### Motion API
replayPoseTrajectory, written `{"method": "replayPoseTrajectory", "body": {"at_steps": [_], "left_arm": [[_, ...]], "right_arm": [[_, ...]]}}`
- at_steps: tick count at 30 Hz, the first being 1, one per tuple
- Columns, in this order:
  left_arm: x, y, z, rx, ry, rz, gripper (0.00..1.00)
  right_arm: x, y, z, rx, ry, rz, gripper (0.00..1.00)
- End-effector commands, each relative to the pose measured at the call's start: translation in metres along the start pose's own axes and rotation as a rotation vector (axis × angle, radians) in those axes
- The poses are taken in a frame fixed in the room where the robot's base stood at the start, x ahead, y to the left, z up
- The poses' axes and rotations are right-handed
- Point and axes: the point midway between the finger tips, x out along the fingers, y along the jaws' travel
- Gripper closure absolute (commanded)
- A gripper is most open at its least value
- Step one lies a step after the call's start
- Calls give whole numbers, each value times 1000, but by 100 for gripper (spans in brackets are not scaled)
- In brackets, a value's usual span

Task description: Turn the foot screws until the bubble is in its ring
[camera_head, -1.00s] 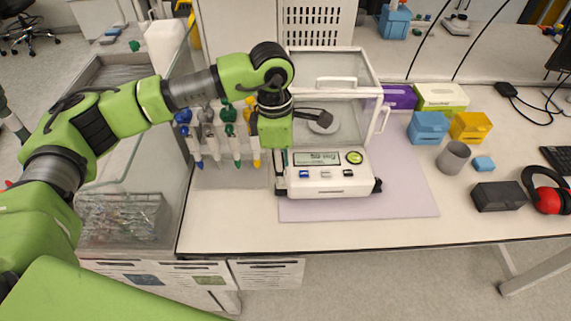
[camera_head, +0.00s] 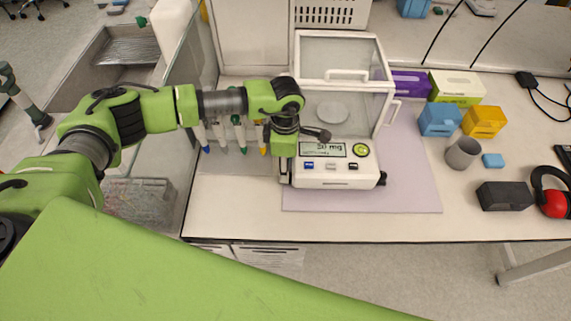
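The white balance (camera_head: 335,176) with a glass draft shield (camera_head: 341,55) stands on a pale lilac mat (camera_head: 415,190). Its round yellow-green bubble level (camera_head: 361,150) is at the right end of the front panel, beside the display (camera_head: 322,150). The bubble's place in its ring is too small to tell. A black foot screw (camera_head: 382,178) shows at the front right corner. My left gripper (camera_head: 285,176) points down at the front left corner, where its hand hides the left foot screw. Whether its fingers are open or touch the screw is unclear. My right gripper is out of view.
Several pipettes (camera_head: 240,138) hang close to the left of the balance, beside a glass panel. Blue (camera_head: 440,120) and orange (camera_head: 485,122) boxes, a grey cup (camera_head: 462,153) and a black box (camera_head: 505,196) stand on the right. The mat right of the balance is clear.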

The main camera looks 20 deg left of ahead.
Motion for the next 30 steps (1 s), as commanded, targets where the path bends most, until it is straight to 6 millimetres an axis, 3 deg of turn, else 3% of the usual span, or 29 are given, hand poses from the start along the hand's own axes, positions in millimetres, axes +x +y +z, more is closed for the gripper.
{"method": "replayPoseTrajectory", "body": {"at_steps": [6, 15, 19, 20, 30], "left_arm": [[18, 0, 1, 1, -1, 0, 62], [20, 0, 0, 1, -1, 1, 62], [20, 0, 0, 1, -1, 1, 96], [20, 0, 0, 1, -1, 1, 100], [22, 0, 1, -98, -2, 1, 100]], "right_arm": [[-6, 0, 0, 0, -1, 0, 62], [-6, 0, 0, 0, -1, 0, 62], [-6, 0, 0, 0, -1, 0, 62], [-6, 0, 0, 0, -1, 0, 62], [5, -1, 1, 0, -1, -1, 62]]}}
